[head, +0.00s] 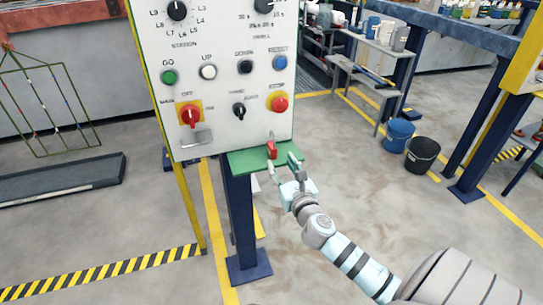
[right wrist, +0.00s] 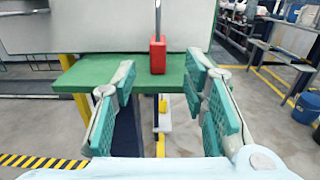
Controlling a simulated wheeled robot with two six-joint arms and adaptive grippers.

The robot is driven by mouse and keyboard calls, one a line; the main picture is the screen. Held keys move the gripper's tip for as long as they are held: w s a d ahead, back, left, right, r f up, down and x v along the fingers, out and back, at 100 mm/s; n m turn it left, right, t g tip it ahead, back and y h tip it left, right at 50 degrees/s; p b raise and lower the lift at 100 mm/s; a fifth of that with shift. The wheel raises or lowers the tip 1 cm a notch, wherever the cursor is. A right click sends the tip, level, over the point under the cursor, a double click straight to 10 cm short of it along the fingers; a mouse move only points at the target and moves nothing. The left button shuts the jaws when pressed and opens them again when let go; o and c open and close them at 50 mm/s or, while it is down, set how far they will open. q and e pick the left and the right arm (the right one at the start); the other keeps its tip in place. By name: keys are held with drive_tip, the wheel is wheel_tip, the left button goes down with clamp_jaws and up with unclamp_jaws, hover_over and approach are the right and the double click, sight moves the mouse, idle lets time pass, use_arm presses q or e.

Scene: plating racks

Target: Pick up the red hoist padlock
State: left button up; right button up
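The red padlock (head: 271,150) stands upright on the small green shelf (head: 240,160) below the control panel. In the right wrist view the padlock (right wrist: 158,55) shows a red body and a tall grey shackle whose top is cut off. My right gripper (head: 283,164) is at the shelf's front right, close to the padlock. In the wrist view its fingers are spread wide, with the padlock seen ahead between them and nothing held; the gripper (right wrist: 160,84) looks apart from the padlock. My left gripper is not in view.
The white control panel (head: 222,90) with knobs and buttons rises behind the shelf. A blue post (head: 242,225) holds it up. A blue bucket (head: 398,135) and a black bucket (head: 421,154) stand on the floor at right. The floor in front is clear.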

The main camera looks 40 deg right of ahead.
sight(274, 154)
drive_tip(key=shift+x, duration=0.8)
drive_tip(key=b+x, duration=0.1)
drive_tip(key=x, duration=0.4)
drive_tip(key=shift+w+a+f+b, duration=0.1)
drive_tip(key=shift+w+f+b, duration=0.1)
drive_tip(key=shift+b, duration=0.1)
drive_tip(key=shift+s+r, duration=0.1)
drive_tip(key=shift+r, duration=0.05)
drive_tip(key=c, duration=0.3)
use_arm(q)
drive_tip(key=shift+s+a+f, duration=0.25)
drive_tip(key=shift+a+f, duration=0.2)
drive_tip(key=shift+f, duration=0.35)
use_arm(e)
clamp_jaws()
